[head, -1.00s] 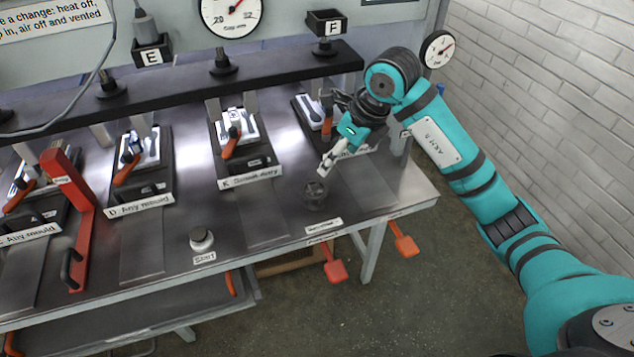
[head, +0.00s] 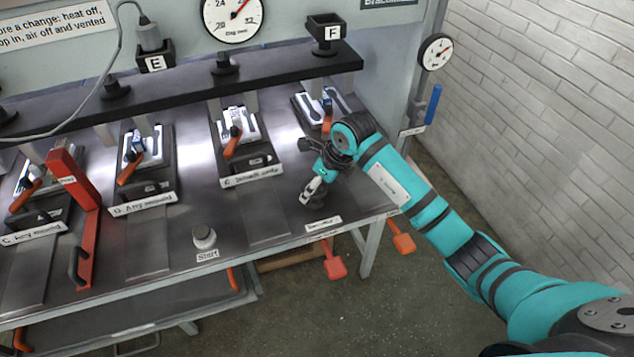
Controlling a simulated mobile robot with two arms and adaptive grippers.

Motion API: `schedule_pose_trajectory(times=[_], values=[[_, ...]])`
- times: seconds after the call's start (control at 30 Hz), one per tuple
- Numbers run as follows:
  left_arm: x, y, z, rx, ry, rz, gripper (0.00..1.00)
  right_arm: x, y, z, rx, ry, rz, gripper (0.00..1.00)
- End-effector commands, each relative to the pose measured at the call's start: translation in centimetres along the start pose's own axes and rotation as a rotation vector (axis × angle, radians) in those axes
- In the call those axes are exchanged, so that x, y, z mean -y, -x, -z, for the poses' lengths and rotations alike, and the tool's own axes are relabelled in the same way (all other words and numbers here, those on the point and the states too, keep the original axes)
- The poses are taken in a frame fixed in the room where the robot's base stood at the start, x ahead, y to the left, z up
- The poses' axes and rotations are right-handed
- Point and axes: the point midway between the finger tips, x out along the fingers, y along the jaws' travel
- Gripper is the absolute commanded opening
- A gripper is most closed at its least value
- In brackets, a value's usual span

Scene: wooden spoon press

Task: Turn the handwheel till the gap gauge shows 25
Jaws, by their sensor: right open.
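The gap gauge (head: 232,17) is the white dial at the top of the head view. Its red needle points up and to the right, between the 24 and 32 marks, near where 28 would be. My right gripper (head: 312,193) is open, pointing down at the small dark handwheel (head: 316,203) behind a white label on the bench's front right. The gripper covers most of the handwheel, and I cannot tell whether the fingers touch it. My left gripper is out of view.
Several mould stations with orange handles, such as the nearby one (head: 247,178), line the bench. A start button (head: 204,237) is at the front. Orange pedals (head: 334,266) hang below the edge. A second dial (head: 435,51) is at right.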

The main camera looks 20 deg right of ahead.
Motion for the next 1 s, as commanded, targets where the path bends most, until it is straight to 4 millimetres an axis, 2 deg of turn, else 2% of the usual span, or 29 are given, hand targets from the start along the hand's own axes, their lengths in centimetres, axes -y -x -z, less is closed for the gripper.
schedule_pose_trajectory(times=[0.07, 0.4, 0.73, 1.0], values=[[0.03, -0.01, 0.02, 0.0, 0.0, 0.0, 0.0, 0.0, 0.01, 0.01, 0.0, 0.0, 0.0, 0.74], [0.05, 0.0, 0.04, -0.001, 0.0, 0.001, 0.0, 0.13, 0.07, 0.04, -0.001, -0.001, 0.003, 0.3], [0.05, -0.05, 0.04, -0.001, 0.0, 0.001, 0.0, 0.32, 0.14, 0.09, -0.001, -0.044, 0.026, 0.29], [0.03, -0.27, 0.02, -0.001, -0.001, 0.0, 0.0, 0.32, 0.18, 0.15, -0.001, -0.202, 0.095, 0.29]])
